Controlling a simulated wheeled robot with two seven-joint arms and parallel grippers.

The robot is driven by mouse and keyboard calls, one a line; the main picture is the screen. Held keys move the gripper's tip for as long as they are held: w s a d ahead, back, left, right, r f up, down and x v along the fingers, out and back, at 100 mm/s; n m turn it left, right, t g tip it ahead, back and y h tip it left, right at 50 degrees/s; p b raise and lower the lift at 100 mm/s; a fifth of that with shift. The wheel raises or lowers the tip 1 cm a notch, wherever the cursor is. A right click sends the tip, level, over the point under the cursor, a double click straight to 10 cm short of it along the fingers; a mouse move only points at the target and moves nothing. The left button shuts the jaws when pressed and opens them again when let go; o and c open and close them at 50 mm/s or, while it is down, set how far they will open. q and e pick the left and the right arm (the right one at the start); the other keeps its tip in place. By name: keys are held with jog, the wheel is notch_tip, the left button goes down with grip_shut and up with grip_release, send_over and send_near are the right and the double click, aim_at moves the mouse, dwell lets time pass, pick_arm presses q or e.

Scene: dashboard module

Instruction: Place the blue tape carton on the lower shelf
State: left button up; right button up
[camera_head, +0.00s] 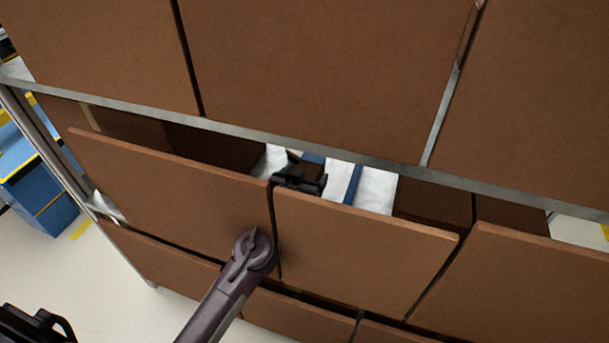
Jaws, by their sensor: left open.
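A white carton with blue tape (376,190) shows in the gap under the grey shelf rail, behind the top edges of the brown panels. Only its upper part is visible; the panels hide the rest. My left gripper (303,178) is dark and open, over the white and blue surfaces in that gap. I cannot tell whether it touches the carton. The front panels hide part of the gripper and its wrist. My right gripper is not in view.
Large brown panels (310,70) fill the upper level. More brown panels (170,195) stand below the grey rail (140,108), leaving a narrow opening. Blue bins (45,195) stand at the left. Pale floor (70,275) shows at the lower left.

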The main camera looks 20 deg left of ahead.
pick_arm(q)
jog(key=shift+r, duration=0.2)
jog(key=p+v, duration=0.1)
jog(key=v, duration=1.1)
jog(key=shift+p, duration=0.4)
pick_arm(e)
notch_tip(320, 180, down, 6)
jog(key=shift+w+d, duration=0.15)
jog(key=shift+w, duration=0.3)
pick_arm(q)
jog(key=shift+f, duration=0.1)
